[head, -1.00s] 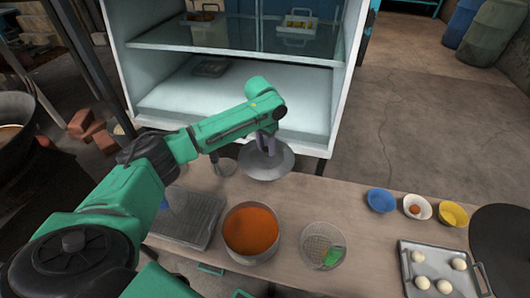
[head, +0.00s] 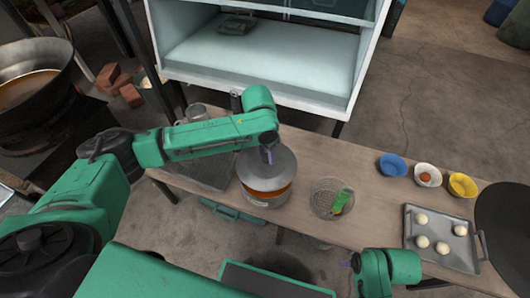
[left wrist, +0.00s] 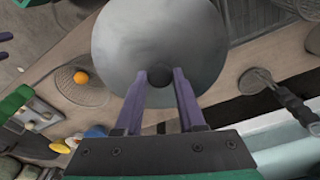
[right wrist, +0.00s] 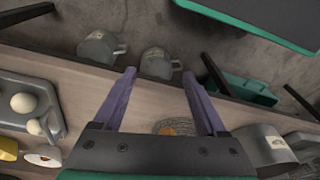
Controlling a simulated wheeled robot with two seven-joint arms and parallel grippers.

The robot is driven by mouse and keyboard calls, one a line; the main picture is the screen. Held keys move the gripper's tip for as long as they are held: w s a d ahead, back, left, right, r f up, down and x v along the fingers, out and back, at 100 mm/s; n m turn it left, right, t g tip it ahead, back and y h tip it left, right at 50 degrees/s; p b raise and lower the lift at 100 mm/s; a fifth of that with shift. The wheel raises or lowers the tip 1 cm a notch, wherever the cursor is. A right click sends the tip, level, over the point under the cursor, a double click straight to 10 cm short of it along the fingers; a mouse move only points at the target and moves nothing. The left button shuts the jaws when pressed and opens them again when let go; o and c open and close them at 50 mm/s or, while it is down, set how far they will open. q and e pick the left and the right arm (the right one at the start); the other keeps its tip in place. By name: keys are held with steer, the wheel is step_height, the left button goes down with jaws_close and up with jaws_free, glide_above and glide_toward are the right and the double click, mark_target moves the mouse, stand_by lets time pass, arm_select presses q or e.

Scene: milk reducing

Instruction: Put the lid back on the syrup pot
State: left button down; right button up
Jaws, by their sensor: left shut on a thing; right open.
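The grey round lid (head: 268,170) is in the grasp of my left gripper (head: 266,156), which is shut on its dark knob. The left wrist view shows the lid (left wrist: 150,35) from above with the knob (left wrist: 160,77) between the fingertips. In the head view the lid overlaps the syrup pot (head: 264,199) and hides most of its opening. A strip of orange syrup (head: 266,190) shows below the lid's near edge, so the lid looks raised or off centre; I cannot tell how far. My right gripper (right wrist: 158,74) is open and empty.
A mesh strainer (head: 325,202) with a green item stands right of the pot. Three small bowls, including a blue one (head: 393,165), and a tray of white balls (head: 455,262) are farther right. A dark grate (head: 205,172) lies left. A white cabinet (head: 260,65) stands behind.

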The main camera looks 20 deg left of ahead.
mark_target(266, 164)
arm_select(q)
steer(key=shift+f+b, duration=0.55)
steer(key=shift+b, duration=0.05)
steer(key=shift+f, duration=0.2)
steer(key=f+b, duration=0.1)
steer(key=b, duration=0.2)
steer(key=shift+f, duration=1.45)
arm_select(e)
steer(key=w+a+r+t+y, duration=0.1)
steer(key=w+a+t+y, duration=0.1)
steer(key=a, duration=0.4)
steer(key=shift+w+r+n+t, duration=0.35)
steer(key=shift+w+n+t, duration=0.05)
steer(key=shift+w+t, duration=0.2)
steer(key=shift+r, duration=0.1)
arm_select(q)
steer(key=shift+r, duration=0.1)
arm_select(e)
steer(key=shift+r, duration=0.3)
arm_select(q)
steer(key=shift+p, duration=1.3)
arm_select(e)
steer(key=shift+r, duration=1.05)
arm_select(q)
steer(key=shift+f+p, duration=0.2)
steer(key=shift+p, duration=0.35)
arm_select(e)
steer(key=shift+r, duration=0.55)
